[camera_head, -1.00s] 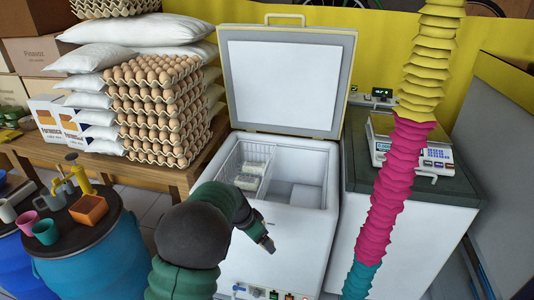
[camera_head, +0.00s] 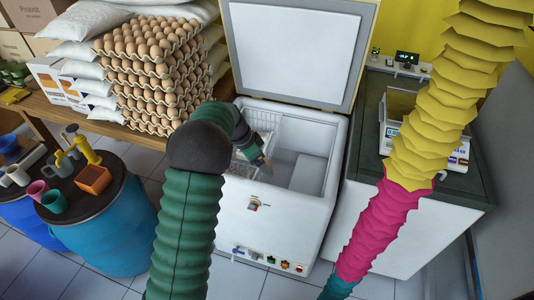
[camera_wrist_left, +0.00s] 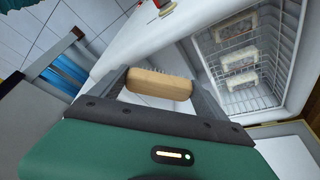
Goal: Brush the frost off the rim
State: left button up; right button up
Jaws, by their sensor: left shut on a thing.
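A white chest freezer (camera_head: 272,215) stands open with its lid (camera_head: 294,52) raised. Its pale rim (camera_head: 305,196) runs round the opening; I cannot make out frost on it in the head view. My left gripper (camera_head: 262,163) hangs over the opening near the front rim. In the left wrist view my left gripper (camera_wrist_left: 160,82) is shut on a brush, whose tan wooden block (camera_wrist_left: 158,86) lies between the fingers. My right gripper is not in view.
A wire basket (camera_wrist_left: 246,52) with several packets sits in the freezer. A counter with a scale (camera_head: 452,150) is to the right. Stacked egg trays (camera_head: 150,75) stand on the left bench. Blue drums (camera_head: 115,232) with cups are at lower left.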

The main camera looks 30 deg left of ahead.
pick_arm(q)
jog(key=s+f+b, duration=0.1)
jog(key=f+b, duration=0.1)
jog(key=b, duration=0.2)
send_over(263, 184)
jog(key=f, duration=0.3)
jog(key=s+f, duration=0.1)
jog(key=f, duration=0.1)
jog(key=shift+a, duration=0.25)
jog(key=shift+s+f+b, duration=0.15)
jog(key=shift+f+b, duration=0.15)
jog(key=shift+b, duration=0.05)
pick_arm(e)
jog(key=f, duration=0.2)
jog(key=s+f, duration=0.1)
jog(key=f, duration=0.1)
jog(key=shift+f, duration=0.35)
pick_arm(q)
jog(key=shift+f, duration=0.1)
jog(key=shift+f+b, duration=0.65)
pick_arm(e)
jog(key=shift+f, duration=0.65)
pick_arm(q)
jog(key=shift+a, duration=0.1)
